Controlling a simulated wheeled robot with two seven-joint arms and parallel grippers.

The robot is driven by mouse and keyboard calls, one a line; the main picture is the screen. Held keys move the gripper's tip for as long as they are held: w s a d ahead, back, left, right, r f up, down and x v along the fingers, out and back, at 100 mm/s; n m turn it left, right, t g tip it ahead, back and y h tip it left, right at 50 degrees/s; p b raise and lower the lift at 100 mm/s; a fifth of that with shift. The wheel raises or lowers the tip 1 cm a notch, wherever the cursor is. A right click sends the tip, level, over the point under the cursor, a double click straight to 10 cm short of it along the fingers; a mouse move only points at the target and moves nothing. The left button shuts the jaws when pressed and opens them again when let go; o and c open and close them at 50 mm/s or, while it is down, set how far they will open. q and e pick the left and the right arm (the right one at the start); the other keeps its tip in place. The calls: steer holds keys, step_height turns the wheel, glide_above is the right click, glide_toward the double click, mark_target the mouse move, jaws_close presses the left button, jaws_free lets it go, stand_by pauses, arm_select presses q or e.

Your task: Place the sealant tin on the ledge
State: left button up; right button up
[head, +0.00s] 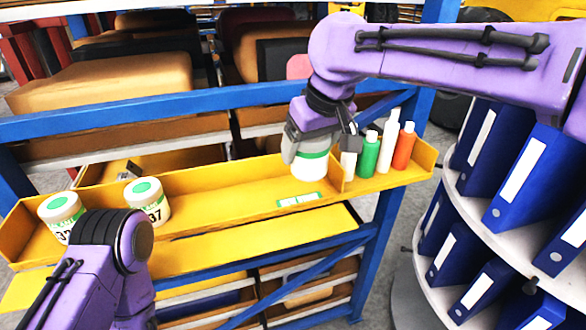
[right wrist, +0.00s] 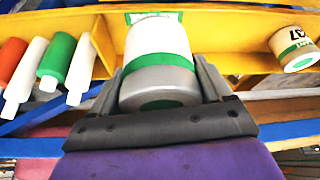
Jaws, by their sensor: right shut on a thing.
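My right gripper (head: 312,150) is shut on a white tin with a green band (head: 309,165), which looks like the sealant tin. The tin is upright at the yellow ledge (head: 235,200), just left of its divider. I cannot tell whether its base touches the ledge or hangs slightly above. A green-and-white label (head: 298,199) lies on the ledge floor in front of it. In the right wrist view the tin (right wrist: 160,55) sits between both fingers (right wrist: 160,95). My left arm shows at the lower left, but its gripper is out of view.
Two similar tins marked 37 stand at the ledge's left, a nearer one (head: 60,212) and another (head: 147,202). Right of the divider stand a green bottle (head: 370,155), an orange bottle (head: 404,148) and white ones (head: 389,140). The ledge between tins and label is clear. Blue binders (head: 515,180) fill a round rack at right.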

steer(key=w+a+f, duration=0.1)
steer(key=w+f, duration=0.1)
steer(key=w+a+f, duration=0.1)
steer(key=w+f, duration=0.2)
steer(key=w+a+f, duration=0.1)
steer(key=w+f, duration=0.1)
steer(key=shift+w+f, duration=0.25)
steer(key=shift+w, duration=0.15)
steer(key=x, duration=0.3)
steer(key=shift+s+d+f, duration=0.15)
steer(key=shift+d+f, duration=0.15)
steer(key=shift+f, duration=0.05)
steer(key=shift+s, duration=0.1)
steer(key=o, duration=1.2)
steer(key=shift+f, duration=0.1)
steer(key=v, duration=1.2)
steer(key=shift+r, duration=0.2)
